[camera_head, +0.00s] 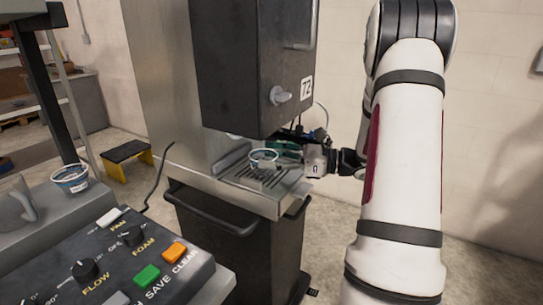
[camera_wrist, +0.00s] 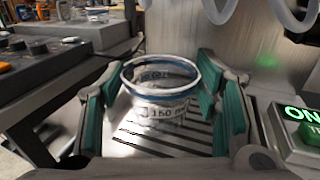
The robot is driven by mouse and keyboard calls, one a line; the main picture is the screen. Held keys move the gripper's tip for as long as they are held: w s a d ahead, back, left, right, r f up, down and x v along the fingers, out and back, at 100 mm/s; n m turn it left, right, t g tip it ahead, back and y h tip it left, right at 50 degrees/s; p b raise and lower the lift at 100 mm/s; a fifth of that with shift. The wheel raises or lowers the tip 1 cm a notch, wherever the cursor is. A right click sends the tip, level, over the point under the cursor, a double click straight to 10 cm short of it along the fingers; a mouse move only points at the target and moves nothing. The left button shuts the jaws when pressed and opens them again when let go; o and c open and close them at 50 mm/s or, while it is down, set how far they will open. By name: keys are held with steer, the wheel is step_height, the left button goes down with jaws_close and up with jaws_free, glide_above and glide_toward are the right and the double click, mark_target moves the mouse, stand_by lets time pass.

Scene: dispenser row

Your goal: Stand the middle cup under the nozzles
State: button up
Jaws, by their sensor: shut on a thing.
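A clear cup with a blue band near its rim and a printed scale (camera_wrist: 160,112) is upright at the slotted drip tray (camera_wrist: 150,145) in the wrist view. My gripper (camera_wrist: 158,92) has its green-padded fingers on either side of this cup and is shut on it. In the head view the cup (camera_head: 263,157) is over the drip tray (camera_head: 283,191), below the dark dispenser box (camera_head: 235,80). Pale nozzle tubes (camera_wrist: 280,12) curve down at the top right of the wrist view. I cannot tell whether the cup's base touches the tray.
A control panel with knobs and coloured buttons (camera_head: 125,255) is at front left. A lit ON box (camera_wrist: 299,124) sits close to my right finger. A yellow-black step stool (camera_head: 127,155) is behind.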

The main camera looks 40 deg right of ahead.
steer(key=shift+f, duration=0.2)
steer(key=o, duration=1.4)
steer(key=shift+c, duration=0.2)
steer(key=v, duration=1.2)
